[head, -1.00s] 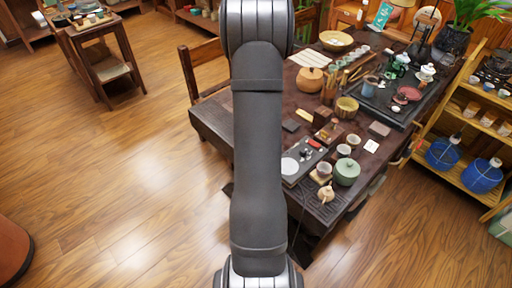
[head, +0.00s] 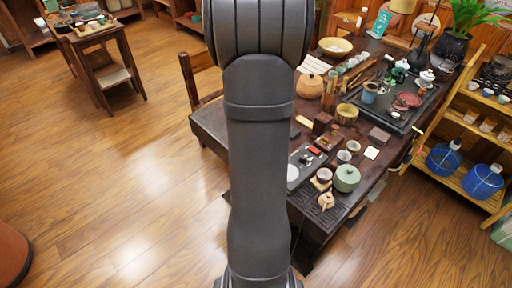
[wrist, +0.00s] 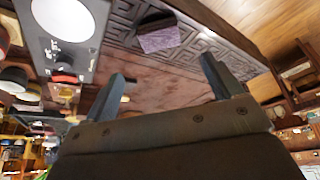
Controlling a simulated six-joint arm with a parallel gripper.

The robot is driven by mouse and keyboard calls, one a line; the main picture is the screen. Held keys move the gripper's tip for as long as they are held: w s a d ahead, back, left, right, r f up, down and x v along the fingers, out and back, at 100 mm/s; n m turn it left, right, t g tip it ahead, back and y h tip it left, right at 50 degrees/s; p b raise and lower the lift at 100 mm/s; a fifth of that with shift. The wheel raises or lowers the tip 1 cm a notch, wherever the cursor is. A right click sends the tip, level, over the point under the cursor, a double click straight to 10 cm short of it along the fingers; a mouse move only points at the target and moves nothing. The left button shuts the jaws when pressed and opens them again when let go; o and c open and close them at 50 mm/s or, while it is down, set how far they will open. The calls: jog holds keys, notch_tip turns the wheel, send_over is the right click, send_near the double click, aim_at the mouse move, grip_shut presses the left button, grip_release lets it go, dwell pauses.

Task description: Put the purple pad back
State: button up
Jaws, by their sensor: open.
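The purple pad (wrist: 158,38) shows in the wrist view as a small mottled purple block with a dark side. It lies on the carved border of the dark wooden table (wrist: 190,42). My gripper (wrist: 163,68) is open and empty, its two fingers spread apart over the table. The pad appears beyond the fingertips and between their lines, apart from both. In the head view I cannot make out the pad or my gripper; my arm covers part of the table (head: 212,122).
A dark tray with a white disc (wrist: 66,18) lies left of the pad in the wrist view. In the head view, cups, a green lidded pot (head: 346,178) and a small beige teapot (head: 326,201) stand near the table corner. A shelf (head: 470,150) stands at right.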

jog(key=shift+v, duration=0.85)
jog(key=shift+f, duration=0.15)
jog(key=x, duration=1.2)
jog(key=shift+f, duration=0.1)
